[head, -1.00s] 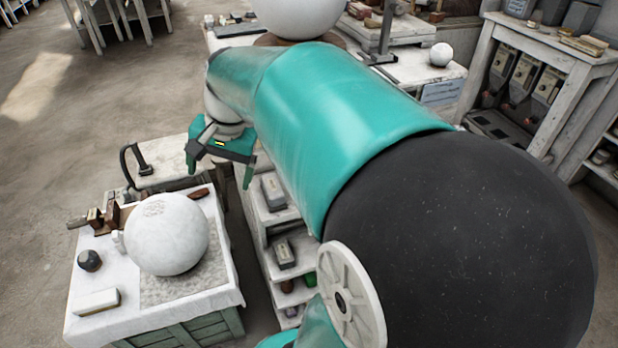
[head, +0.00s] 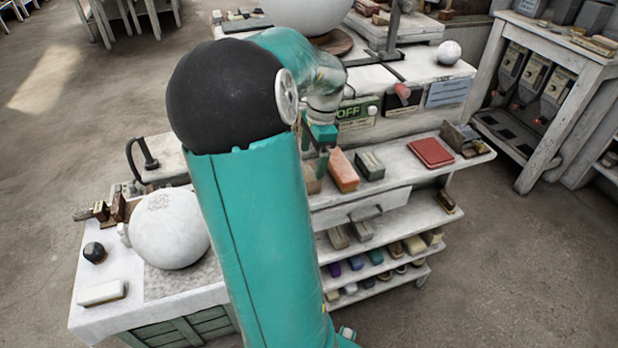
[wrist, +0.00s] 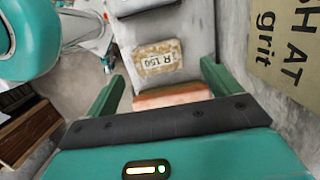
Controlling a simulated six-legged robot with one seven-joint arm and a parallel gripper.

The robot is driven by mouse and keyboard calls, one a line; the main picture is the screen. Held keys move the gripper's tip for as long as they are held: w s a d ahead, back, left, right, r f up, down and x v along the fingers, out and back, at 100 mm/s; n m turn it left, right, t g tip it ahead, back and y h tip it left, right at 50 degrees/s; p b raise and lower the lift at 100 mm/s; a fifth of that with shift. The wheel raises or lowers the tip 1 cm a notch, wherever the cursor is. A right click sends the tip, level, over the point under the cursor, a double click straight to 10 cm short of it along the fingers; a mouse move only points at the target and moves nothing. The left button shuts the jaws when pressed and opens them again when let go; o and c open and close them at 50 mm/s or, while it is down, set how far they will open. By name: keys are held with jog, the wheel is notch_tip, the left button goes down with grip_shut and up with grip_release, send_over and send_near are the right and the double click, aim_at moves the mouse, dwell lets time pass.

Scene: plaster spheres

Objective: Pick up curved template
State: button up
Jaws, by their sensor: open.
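I cannot clearly pick out a curved template. In the wrist view, a pale grey piece (wrist: 155,55) with a worn paper label reading "R 150" lies beyond and between my fingers. I cannot tell whether it is the template. My gripper (head: 317,158) is open and hangs at the left end of the upper shelf, beside an orange block (head: 343,170). In the wrist view my gripper (wrist: 162,76) has its green fingers spread, and an orange block edge (wrist: 172,96) shows between them. Nothing is seen held.
The shelf unit (head: 405,210) holds a dark grey-green block (head: 370,165), a red flat item (head: 431,152) and several small blocks lower down. A sign (wrist: 282,45) stands close right of my gripper. A white sphere (head: 170,230) rests on the left table. Floor at right is clear.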

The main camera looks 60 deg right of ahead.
aim_at(310, 171)
jog(key=f, duration=0.4)
jog(key=a+f, duration=0.1)
jog(key=f, duration=0.1)
jog(key=shift+w+f, duration=0.2)
jog(key=shift+w, duration=0.05)
jog(key=c, duration=1.1)
